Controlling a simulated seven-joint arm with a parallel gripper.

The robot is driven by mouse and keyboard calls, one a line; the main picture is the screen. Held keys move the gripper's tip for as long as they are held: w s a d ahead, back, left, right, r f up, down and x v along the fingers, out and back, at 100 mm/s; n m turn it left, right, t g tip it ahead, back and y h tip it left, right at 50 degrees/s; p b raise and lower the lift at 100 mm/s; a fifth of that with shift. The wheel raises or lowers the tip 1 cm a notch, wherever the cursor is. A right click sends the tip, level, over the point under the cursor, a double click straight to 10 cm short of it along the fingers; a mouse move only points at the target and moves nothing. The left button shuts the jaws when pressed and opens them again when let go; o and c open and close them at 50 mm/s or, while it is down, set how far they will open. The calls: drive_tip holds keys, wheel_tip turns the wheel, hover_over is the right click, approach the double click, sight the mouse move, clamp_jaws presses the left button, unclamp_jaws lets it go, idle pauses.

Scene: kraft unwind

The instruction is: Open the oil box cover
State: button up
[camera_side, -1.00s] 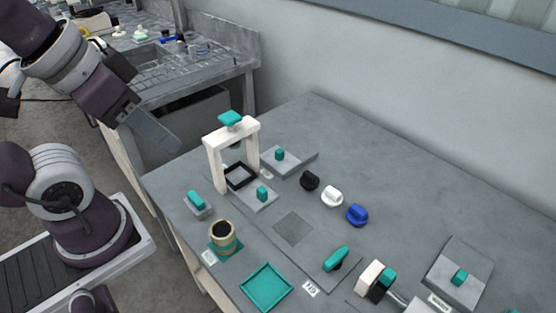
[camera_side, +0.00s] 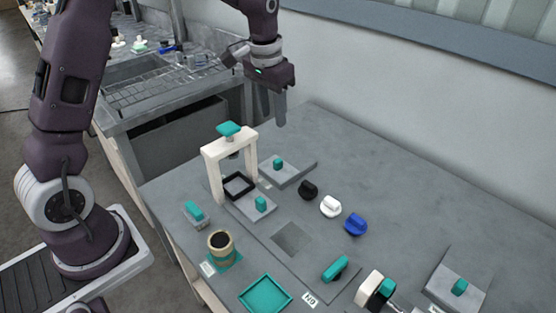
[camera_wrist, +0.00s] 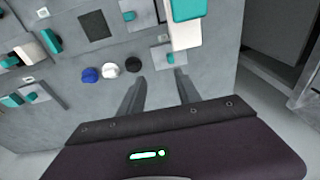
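No lid in view is clearly marked as the oil box cover. A grey plate with a teal knob (camera_side: 279,164) lies flat behind the white press frame. It also shows in the wrist view as a plate with a teal knob (camera_wrist: 170,58), just beyond my fingertips. Another grey plate with a teal knob (camera_side: 459,287) lies at the right. My gripper (camera_side: 280,122) hangs well above the back of the table, fingers down. In the wrist view my gripper (camera_wrist: 158,80) has its fingers apart with nothing between them.
The white press frame (camera_side: 211,163) with a teal top stands beside the back plate. Black (camera_side: 308,190), white (camera_side: 330,206) and blue (camera_side: 355,224) knobs stand in a row. A teal tray (camera_side: 264,294) and a round cup (camera_side: 221,243) are at the front. The back right tabletop is clear.

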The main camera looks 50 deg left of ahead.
drive_tip(key=g, duration=0.1)
hover_over(278, 160)
wheel_tip(278, 160, down, 12)
drive_tip(key=shift+s, duration=0.1)
wheel_tip(278, 160, down, 8)
drive_tip(key=shift+r, duration=0.2)
drive_tip(key=shift+c, duration=0.2)
clamp_jaws()
idle(0.5)
